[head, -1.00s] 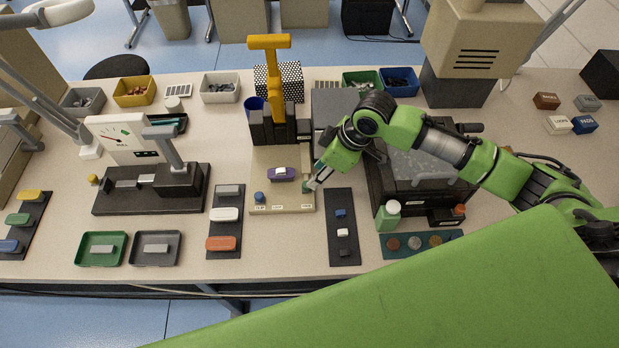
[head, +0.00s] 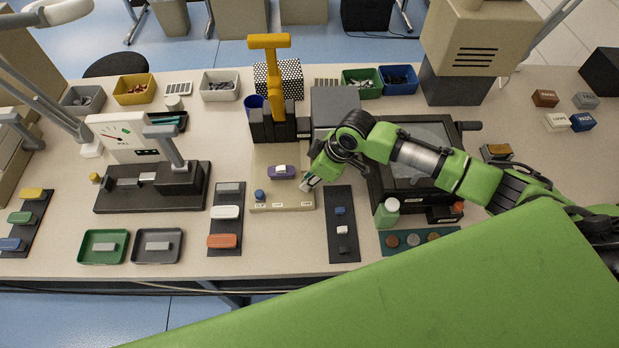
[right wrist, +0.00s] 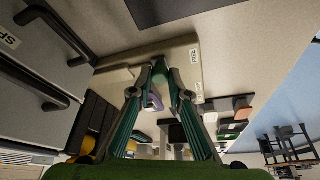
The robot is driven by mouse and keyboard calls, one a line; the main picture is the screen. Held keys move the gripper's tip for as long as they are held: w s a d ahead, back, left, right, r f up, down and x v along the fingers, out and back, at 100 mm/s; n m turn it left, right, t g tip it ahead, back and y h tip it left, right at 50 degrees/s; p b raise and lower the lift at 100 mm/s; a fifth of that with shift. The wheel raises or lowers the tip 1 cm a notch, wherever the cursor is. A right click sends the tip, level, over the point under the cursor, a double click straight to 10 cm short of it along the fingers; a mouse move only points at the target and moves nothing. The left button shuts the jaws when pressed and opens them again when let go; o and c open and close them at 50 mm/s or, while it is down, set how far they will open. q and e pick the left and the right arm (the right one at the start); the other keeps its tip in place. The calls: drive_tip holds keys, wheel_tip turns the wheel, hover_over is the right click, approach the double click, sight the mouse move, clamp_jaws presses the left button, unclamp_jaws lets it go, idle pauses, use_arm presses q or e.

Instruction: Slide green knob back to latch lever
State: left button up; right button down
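The beige press (head: 283,200) stands at mid-table with its yellow lever (head: 270,42) upright at the back. A purple piece (head: 284,172) and a blue knob (head: 259,196) are on its base; the purple piece also shows in the right wrist view (right wrist: 152,101). My right gripper (head: 304,186) is at the base's right edge, pointing down-left; its fingertips are close together in the right wrist view (right wrist: 167,68). My left gripper is out of view.
A dark strip (head: 341,192) with small blocks lies just right of the press. A black box (head: 377,190) and green bottle (head: 387,211) stand beyond it, under my right arm. A dark strip (head: 227,188) with coloured pieces lies left of the press.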

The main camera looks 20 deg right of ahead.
drive_tip(key=w, duration=0.2)
drive_tip(key=shift+w+d+b, duration=0.3)
drive_tip(key=shift+d+b, duration=0.05)
drive_tip(key=shift+b, duration=0.05)
drive_tip(key=shift+w, duration=0.25)
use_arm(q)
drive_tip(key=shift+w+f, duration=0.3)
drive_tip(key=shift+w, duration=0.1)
use_arm(e)
drive_tip(key=shift+d+r, duration=0.1)
drive_tip(key=c, duration=1.9)
unclamp_jaws()
drive_tip(key=shift+w, duration=0.15)
